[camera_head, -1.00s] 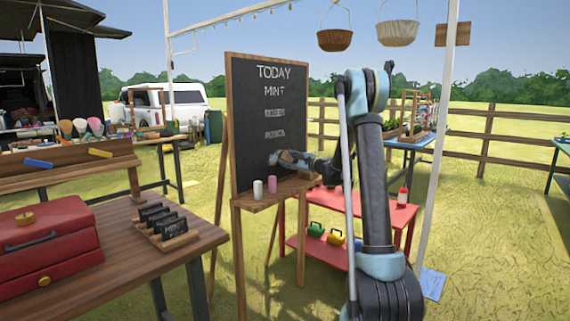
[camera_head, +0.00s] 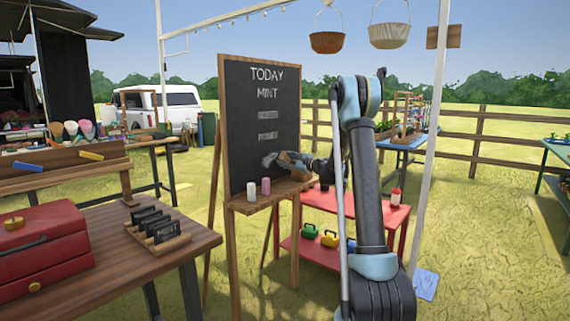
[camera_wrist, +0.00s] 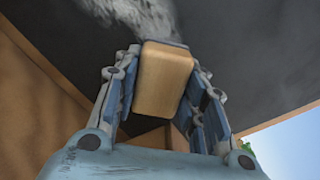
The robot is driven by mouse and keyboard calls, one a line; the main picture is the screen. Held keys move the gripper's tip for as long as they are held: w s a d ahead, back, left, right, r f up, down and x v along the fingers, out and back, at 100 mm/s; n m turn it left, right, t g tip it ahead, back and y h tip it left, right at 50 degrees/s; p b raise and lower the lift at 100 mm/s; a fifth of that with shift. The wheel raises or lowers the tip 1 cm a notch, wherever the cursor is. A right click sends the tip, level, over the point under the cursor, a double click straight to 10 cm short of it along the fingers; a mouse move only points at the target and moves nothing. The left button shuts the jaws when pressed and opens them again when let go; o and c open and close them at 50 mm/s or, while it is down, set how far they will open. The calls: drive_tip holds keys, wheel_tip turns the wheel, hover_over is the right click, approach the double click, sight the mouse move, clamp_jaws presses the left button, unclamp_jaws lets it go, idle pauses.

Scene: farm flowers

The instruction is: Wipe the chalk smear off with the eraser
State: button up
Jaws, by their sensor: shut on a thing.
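The black chalkboard (camera_head: 245,128) stands on a wooden easel, with "TODAY" and "MINT" written near its top. A grey-white chalk smear (camera_wrist: 135,14) shows at the top of the wrist view, on the dark board. My gripper (camera_head: 287,160) is at the lower right part of the board, above the easel ledge. In the wrist view its fingers are shut on the eraser (camera_wrist: 165,80), a tan block with a dark grey far edge. That edge is at the smear's lower end and seems to touch the board. Part of the smear is hidden behind the eraser.
A red table (camera_head: 372,213) stands behind my arm. A wooden table (camera_head: 110,240) with a red toolbox (camera_head: 45,245) is at the left. Grass lies open at the right.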

sight(283, 159)
drive_tip(key=shift+s+a, duration=0.5)
drive_tip(key=shift+s, duration=0.25)
drive_tip(key=shift+s+a, duration=0.45)
drive_tip(key=shift+s, duration=0.25)
drive_tip(key=shift+s+a, duration=1.75)
drive_tip(key=shift+s, duration=0.3)
drive_tip(key=shift+s+a, duration=1.7)
drive_tip(key=shift+s, duration=0.3)
drive_tip(key=shift+r, duration=0.4)
drive_tip(key=shift+w+d, duration=1.3)
drive_tip(key=shift+w, duration=0.05)
drive_tip(key=shift+w+d, duration=1.05)
drive_tip(key=shift+w, duration=0.4)
drive_tip(key=shift+w+d, duration=1.05)
drive_tip(key=shift+w, duration=0.35)
drive_tip(key=shift+w+d, duration=1.05)
drive_tip(key=shift+w, duration=0.4)
drive_tip(key=shift+c, duration=0.4)
drive_tip(key=shift+s+a, duration=0.55)
drive_tip(key=shift+s, duration=0.25)
drive_tip(key=shift+s+a, duration=0.5)
drive_tip(key=shift+s, duration=0.25)
drive_tip(key=shift+s+a, duration=2.45)
drive_tip(key=shift+s, duration=0.3)
